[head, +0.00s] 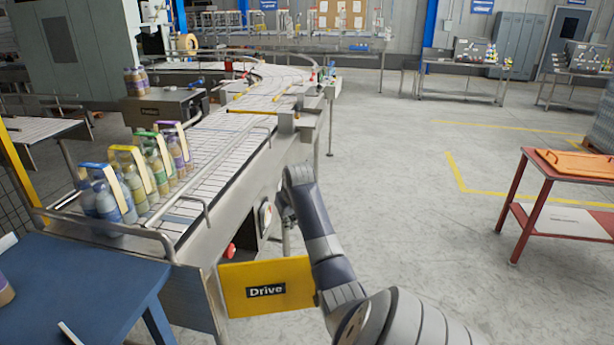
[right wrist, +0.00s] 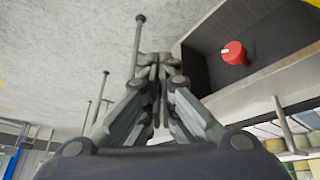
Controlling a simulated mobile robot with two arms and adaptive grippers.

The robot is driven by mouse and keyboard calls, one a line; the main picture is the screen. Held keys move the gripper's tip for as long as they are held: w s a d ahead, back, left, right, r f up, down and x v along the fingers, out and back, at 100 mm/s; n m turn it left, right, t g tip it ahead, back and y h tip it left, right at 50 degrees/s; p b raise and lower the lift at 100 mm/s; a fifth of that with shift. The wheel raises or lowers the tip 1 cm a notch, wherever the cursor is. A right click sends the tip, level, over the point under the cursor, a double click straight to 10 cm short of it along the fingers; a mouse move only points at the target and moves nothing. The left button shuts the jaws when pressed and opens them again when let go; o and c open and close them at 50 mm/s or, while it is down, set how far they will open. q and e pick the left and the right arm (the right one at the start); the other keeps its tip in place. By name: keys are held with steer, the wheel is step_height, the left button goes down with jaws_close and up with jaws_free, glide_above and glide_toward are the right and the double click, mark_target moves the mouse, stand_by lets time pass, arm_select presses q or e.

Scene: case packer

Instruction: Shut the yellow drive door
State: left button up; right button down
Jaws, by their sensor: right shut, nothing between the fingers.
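The yellow drive door (head: 265,287), labelled "Drive", stands open in the head view, swung out from the near end of the conveyor's side. Its right edge meets my right arm in the picture; I cannot tell if they touch. My right gripper (head: 284,208) is beyond the door, beside the conveyor frame, partly hidden by my wrist. In the right wrist view the right gripper (right wrist: 156,75) is shut and empty. The dark open compartment (right wrist: 265,62) with a red knob (right wrist: 233,53) is to its right. The knob also shows in the head view (head: 230,250). My left gripper is out of view.
The conveyor (head: 225,130) carries several bottle packs (head: 135,175) at its near end. A blue table (head: 80,285) stands at the lower left. A red table (head: 575,180) stands at the right. The floor between conveyor and red table is clear.

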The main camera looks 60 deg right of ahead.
steer(key=s+f+y, duration=0.1)
steer(key=s+f, duration=0.3)
steer(key=s, duration=0.1)
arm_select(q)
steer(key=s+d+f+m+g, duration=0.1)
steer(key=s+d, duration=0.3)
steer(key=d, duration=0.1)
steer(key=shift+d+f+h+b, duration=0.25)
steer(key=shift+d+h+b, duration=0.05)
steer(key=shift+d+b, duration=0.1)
arm_select(e)
steer(key=w+d+f, duration=0.4)
steer(key=w+f, duration=0.1)
steer(key=f, duration=0.3)
steer(key=shift+w+d+f+m+g, duration=0.2)
steer(key=shift+w+f+m+g, duration=0.15)
steer(key=shift+m+g, duration=0.05)
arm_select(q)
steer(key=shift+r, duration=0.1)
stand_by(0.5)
